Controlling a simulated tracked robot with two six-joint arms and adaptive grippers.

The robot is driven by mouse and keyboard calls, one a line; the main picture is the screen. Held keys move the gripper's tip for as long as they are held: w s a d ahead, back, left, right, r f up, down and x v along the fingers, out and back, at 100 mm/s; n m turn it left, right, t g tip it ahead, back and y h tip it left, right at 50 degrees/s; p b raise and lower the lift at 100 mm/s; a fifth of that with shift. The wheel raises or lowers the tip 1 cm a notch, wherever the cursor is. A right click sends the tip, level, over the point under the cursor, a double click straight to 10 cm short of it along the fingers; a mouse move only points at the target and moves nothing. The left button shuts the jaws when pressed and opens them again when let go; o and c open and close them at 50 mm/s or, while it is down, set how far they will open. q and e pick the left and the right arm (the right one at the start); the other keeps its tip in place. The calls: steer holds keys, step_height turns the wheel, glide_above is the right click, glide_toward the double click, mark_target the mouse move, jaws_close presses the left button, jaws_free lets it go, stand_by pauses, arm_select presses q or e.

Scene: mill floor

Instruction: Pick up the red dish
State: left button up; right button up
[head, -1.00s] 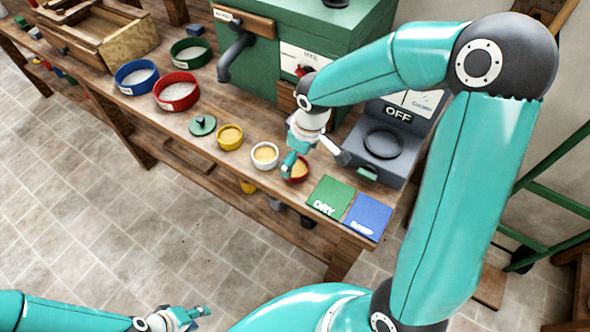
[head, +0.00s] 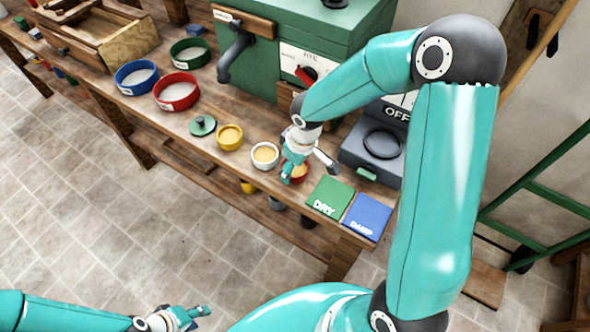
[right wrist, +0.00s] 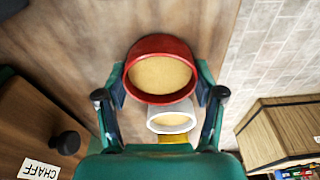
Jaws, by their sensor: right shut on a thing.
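The red dish (right wrist: 160,68), with pale tan meal in it, sits between the two fingers of my right gripper (right wrist: 162,95) in the right wrist view. The fingers are shut on its sides. In the head view the red dish (head: 301,175) is partly hidden behind my right gripper (head: 292,174), at the bench's front edge beside the green DRY pad. I cannot tell whether it is clear of the bench top. My left gripper (head: 198,317) is low in the head view, off the bench and empty; its finger gap is unclear.
A white dish (head: 265,156) and a yellow dish (head: 229,137) stand left of the red one. The DRY pad (head: 330,196) and blue DAMP pad (head: 367,217) lie right. Behind are a grey device marked OFF (head: 372,160) and a green mill (head: 262,68).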

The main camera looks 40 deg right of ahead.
steer(key=shift+c, duration=0.7)
steer(key=shift+r, duration=0.1)
steer(key=shift+w+r, duration=0.1)
steer(key=shift+r, duration=0.7)
step_height(320, 180, up, 18)
steer(key=s+d+r+m+h, duration=0.25)
steer(key=d+r+m, duration=0.25)
steer(key=d+m, duration=0.6)
steer(key=m+g, duration=0.1)
steer(key=m, duration=0.5)
glide_above(383, 142)
steer(key=shift+y, duration=0.25)
steer(key=f, duration=1.3)
steer(key=shift+s+a+f, duration=0.15)
steer(key=shift+s+a, duration=0.05)
steer(key=shift+a, duration=0.05)
steer(key=shift+f, duration=2.55)
